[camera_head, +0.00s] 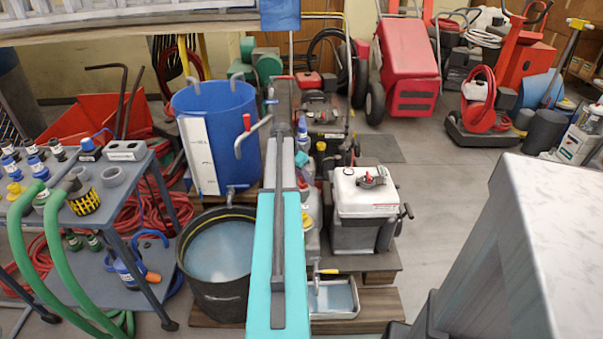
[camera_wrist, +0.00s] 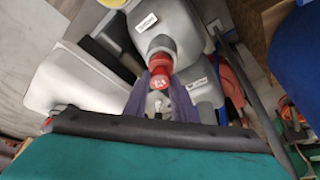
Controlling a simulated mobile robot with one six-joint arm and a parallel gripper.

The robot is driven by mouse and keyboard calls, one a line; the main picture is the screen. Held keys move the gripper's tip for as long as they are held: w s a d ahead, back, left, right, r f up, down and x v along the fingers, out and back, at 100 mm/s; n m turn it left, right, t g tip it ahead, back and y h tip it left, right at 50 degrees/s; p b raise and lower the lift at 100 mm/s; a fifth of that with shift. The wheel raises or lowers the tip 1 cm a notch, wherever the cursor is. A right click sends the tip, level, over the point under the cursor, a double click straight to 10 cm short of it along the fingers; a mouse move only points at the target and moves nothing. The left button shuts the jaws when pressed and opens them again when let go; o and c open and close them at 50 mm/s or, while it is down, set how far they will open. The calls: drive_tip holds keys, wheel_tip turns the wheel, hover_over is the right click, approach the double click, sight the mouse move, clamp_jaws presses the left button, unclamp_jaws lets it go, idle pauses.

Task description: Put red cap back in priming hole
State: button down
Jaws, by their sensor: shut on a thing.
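In the wrist view the red cap (camera_wrist: 158,80) is between the two dark purple-grey fingers of my gripper (camera_wrist: 160,92), which is shut on it. The cap's far end lies against or just in front of the round grey neck (camera_wrist: 163,46) of a labelled grey container. I cannot tell whether they touch. The priming hole cannot be made out.
In the head view a blue barrel (camera_head: 222,130) and a black water tub (camera_head: 216,290) stand left of the teal strip (camera_head: 262,285). A white-topped grey unit (camera_head: 362,195) stands to its right. Open floor (camera_head: 450,185) lies further right.

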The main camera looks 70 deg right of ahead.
drive_tip(key=shift+f, duration=0.55)
drive_tip(key=c, duration=1.4)
unclamp_jaws()
drive_tip(key=shift+r, duration=0.1)
drive_tip(key=v, duration=1.3)
drive_tip(key=shift+a+r, duration=0.2)
drive_tip(key=shift+r, duration=0.05)
